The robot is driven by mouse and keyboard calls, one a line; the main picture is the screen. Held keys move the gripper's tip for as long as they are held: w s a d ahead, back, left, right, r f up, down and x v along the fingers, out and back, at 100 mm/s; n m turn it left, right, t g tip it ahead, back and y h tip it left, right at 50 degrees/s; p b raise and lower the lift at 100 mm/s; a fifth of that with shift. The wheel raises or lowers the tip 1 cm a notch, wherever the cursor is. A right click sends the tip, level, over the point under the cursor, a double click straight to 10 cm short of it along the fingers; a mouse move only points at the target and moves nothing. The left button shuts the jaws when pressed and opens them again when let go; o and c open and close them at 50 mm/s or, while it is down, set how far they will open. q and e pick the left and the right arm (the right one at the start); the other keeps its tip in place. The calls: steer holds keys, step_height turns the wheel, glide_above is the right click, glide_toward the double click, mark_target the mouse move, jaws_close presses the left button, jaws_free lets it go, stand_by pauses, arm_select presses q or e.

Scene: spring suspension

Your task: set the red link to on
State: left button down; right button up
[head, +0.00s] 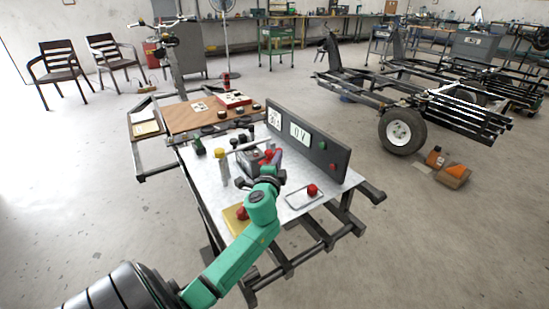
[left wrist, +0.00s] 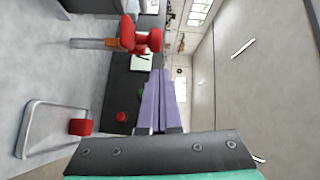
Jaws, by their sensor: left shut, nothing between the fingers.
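A red-topped part (head: 269,154) stands by a grey block in the middle of the grey table; I take it to be the red link. In the left wrist view it shows as a red piece (left wrist: 140,36) with an orange part, beside a grey rod. My left gripper (head: 277,156) is just beside it in the head view, its purple fingers partly hidden by the wrist. In the left wrist view the fingers (left wrist: 160,74) are together and empty, with their tips below the red piece. Whether they touch it I cannot tell. The right gripper is not in view.
A dark panel (head: 335,155) with a display reading 0V and red and green buttons stands along the table's back edge. A wire frame with a red knob (head: 312,190) and a yellow block (head: 232,217) with a red ball lie nearby. A brown board (head: 180,117) is beyond.

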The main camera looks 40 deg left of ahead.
arm_select(q)
steer(key=shift+s+a+f, duration=0.15)
steer(key=shift+s+a, duration=0.05)
steer(key=shift+a, duration=0.45)
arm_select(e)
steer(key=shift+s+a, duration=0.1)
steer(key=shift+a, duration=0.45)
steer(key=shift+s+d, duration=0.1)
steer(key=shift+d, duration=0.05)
arm_select(q)
steer(key=shift+s+a+m+t+h, duration=0.2)
steer(key=shift+a+m+t+h, duration=0.15)
steer(key=shift+m+h, duration=0.25)
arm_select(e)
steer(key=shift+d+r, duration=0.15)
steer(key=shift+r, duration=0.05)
